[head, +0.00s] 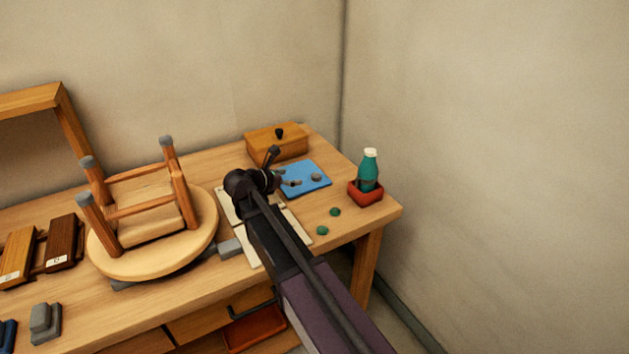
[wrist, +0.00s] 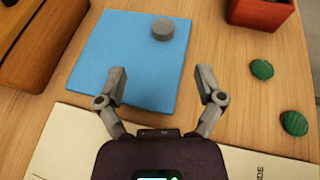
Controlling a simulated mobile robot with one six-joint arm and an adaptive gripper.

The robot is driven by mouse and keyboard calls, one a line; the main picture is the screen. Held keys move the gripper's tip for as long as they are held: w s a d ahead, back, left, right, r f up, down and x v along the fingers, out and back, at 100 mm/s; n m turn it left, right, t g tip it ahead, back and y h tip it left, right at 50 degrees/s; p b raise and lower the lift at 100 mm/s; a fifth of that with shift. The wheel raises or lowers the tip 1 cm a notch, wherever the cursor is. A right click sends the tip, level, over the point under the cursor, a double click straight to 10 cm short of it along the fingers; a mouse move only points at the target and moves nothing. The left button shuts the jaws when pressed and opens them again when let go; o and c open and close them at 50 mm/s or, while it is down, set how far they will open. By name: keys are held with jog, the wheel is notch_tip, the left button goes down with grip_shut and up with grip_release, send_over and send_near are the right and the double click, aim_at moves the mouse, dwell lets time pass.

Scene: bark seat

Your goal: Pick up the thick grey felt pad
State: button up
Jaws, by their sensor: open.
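The thick grey felt pad (wrist: 163,29) is a small round disc lying on a blue mat (wrist: 95,60), near the mat's far right corner in the wrist view. In the head view the pad (head: 316,177) also shows on the blue mat (head: 305,189). My gripper (wrist: 160,82) is open and empty. In the wrist view its fingers spread over the near right part of the mat, with the pad beyond the fingertips and between their lines. In the head view my gripper (head: 290,182) is small above the mat's left part.
A red tray (head: 366,192) holds a teal bottle (head: 368,171) right of the mat. A wooden box (head: 277,143) stands behind it. Two green discs (wrist: 262,69) lie to the right. An upturned stool (head: 150,235) stands left. Pale paper (wrist: 70,140) lies on the near side.

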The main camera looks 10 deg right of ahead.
aim_at(315, 176)
jog(key=shift+b+x, duration=0.8)
jog(key=shift+x, duration=1.95)
jog(key=shift+s+f+b+x, duration=0.1)
jog(key=shift+b+x, duration=0.25)
jog(key=shift+x, duration=0.3)
jog(key=shift+s+f+b+x, duration=0.15)
jog(key=shift+b+x, duration=0.15)
jog(key=shift+x, duration=0.3)
jog(key=shift+s+f+b+x, duration=0.1)
jog(key=shift+b+x, duration=0.25)
jog(key=shift+x, duration=0.3)
jog(key=shift+w+d+f, duration=0.15)
jog(key=shift+w+d, duration=0.25)
jog(key=shift+d, duration=0.2)
jog(key=c, duration=0.8)
